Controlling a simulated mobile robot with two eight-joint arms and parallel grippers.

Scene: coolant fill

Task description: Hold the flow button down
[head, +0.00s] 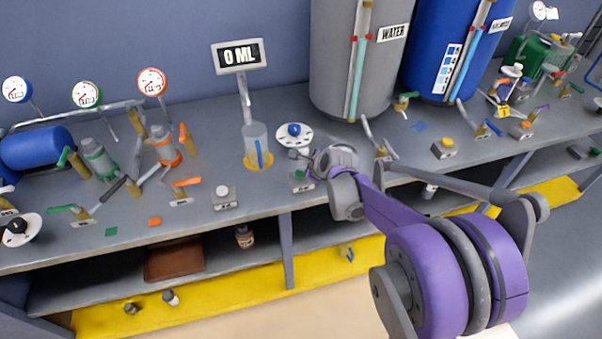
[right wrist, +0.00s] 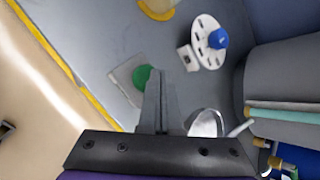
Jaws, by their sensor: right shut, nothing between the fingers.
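A green button on a grey box (head: 300,185) stands at the front of the bench, partly hidden by my right gripper in the head view. The green button also shows in the right wrist view (right wrist: 141,76), with the fingertips close beside its lower right edge. I cannot tell whether they touch it, and I cannot read its label. My right gripper (head: 298,155) is shut and empty, over the bench near the button; its fingers also show in the right wrist view (right wrist: 160,75). The display (head: 240,56) reads 0 ML. My left gripper is out of view.
A clear cylinder (head: 256,148) stands on a yellow disc left of the gripper. A white dial with a blue knob (head: 294,131) is just behind. The grey WATER tank (head: 340,75) and blue tank (head: 430,45) rise at the back. A white button (head: 222,192) is left.

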